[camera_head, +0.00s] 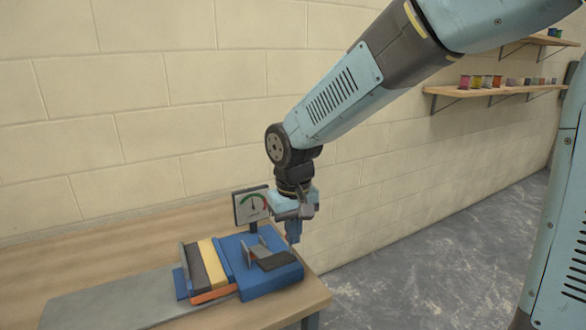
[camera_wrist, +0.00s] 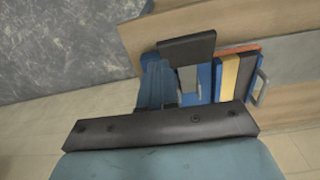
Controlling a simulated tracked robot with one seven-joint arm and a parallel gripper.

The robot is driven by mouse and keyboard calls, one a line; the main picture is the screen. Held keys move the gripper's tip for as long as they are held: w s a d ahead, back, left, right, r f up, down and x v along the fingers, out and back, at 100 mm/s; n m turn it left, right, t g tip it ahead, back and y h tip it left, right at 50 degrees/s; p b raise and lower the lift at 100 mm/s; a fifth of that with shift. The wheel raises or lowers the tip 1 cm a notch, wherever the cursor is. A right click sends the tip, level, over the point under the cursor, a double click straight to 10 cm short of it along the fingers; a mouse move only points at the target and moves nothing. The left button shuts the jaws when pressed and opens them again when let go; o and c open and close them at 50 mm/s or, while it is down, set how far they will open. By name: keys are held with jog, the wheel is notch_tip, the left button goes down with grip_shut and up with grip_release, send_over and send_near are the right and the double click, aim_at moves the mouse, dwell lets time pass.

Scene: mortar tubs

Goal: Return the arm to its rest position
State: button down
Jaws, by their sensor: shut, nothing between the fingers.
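My arm reaches in from the upper right in the head view, bent down at the wrist. My gripper (camera_head: 293,238) points downward just above the right end of a blue device (camera_head: 270,284) on the bench. It is shut and nothing shows between its fingers. In the wrist view the blue fingers (camera_wrist: 155,88) sit side by side in front of the device. I cannot tell whether the fingertips touch the device.
A gauge (camera_head: 251,205) stands behind the device. Dark, yellow and orange blocks (camera_head: 211,261) lie at its left, beside a grey plate (camera_head: 120,298) on the wooden bench (camera_head: 60,262). A wall shelf (camera_head: 500,89) holds several small spools. The grey floor (camera_head: 440,270) at right is clear.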

jog(key=s+d+r+m+t, duration=0.1)
jog(key=d+r, duration=0.3)
jog(key=d, duration=0.3)
jog(key=s+d+r+m+t, duration=0.1)
jog(key=d+r+m, duration=0.1)
jog(key=d+r, duration=0.45)
jog(key=s+d+r+m+t, duration=0.2)
jog(key=s+d+t, duration=0.1)
jog(key=s+d, duration=0.6)
jog(key=d, duration=0.4)
jog(key=shift+s+m, duration=0.2)
jog(key=shift+m, duration=0.1)
jog(key=shift+d, duration=0.1)
